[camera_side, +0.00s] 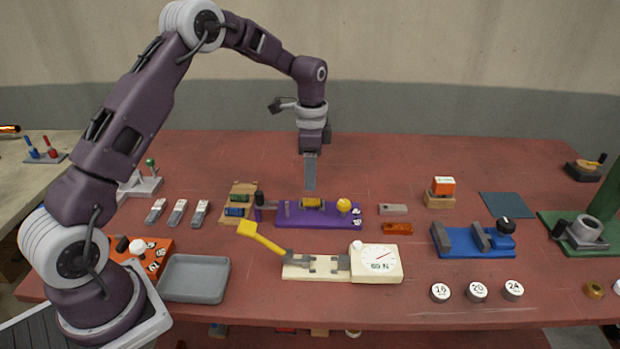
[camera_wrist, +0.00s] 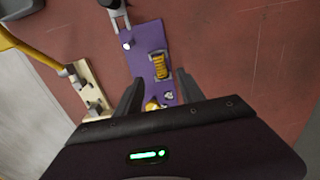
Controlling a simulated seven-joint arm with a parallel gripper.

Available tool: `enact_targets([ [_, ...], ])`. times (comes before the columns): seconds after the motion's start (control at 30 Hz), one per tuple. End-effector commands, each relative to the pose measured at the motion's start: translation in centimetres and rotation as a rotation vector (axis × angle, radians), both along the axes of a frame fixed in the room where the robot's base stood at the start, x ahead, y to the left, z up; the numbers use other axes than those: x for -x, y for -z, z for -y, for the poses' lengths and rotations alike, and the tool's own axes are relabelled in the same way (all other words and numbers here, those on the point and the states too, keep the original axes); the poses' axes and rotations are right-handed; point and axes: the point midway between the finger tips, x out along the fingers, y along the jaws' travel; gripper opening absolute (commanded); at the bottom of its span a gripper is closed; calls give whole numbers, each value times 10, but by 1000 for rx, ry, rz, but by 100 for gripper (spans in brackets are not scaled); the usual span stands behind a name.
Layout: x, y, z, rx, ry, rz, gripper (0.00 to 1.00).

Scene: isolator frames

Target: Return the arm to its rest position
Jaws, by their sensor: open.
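My gripper (camera_side: 310,188) points down above the table, just behind the purple fixture (camera_side: 272,214) in the side view. In the wrist view its two dark fingers (camera_wrist: 158,92) are spread apart, with nothing held between them. The purple fixture (camera_wrist: 143,42) carries a yellow ribbed part (camera_wrist: 159,66), which lies beyond the fingertips and shows in the side view (camera_side: 313,203) too. A yellow knob (camera_side: 343,205) sits at the fixture's right end. My gripper appears clear of the fixture; the exact height is hard to tell.
In front stands a cream gauge (camera_side: 376,262) with a raised yellow lever (camera_side: 262,239). A grey tray (camera_side: 194,278) is at the front left. A blue vise (camera_side: 473,241) and a green stand (camera_side: 583,237) are to the right. The red table (camera_side: 400,155) is bare at the back.

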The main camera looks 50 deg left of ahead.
Motion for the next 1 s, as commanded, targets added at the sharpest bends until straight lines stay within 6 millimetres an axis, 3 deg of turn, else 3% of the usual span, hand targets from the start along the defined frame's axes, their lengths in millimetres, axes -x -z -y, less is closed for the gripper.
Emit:
enact_targets([
  [0.07,7,-23,7,-8,-25,25,46],
  [0.17,37,-85,27,-23,-120,96,46],
  [0.2,57,-112,37,-25,-172,131,46],
  [0.3,117,-164,60,-14,-307,219,46],
  [0.4,184,-194,80,22,-445,307,46],
  [0.5,248,-201,93,77,-572,381,46],
  [0.63,304,-190,102,150,-696,443,46],
  [0.8,331,-178,105,195,-763,469,46],
  [1.0,332,-178,105,195,-767,468,46],
])
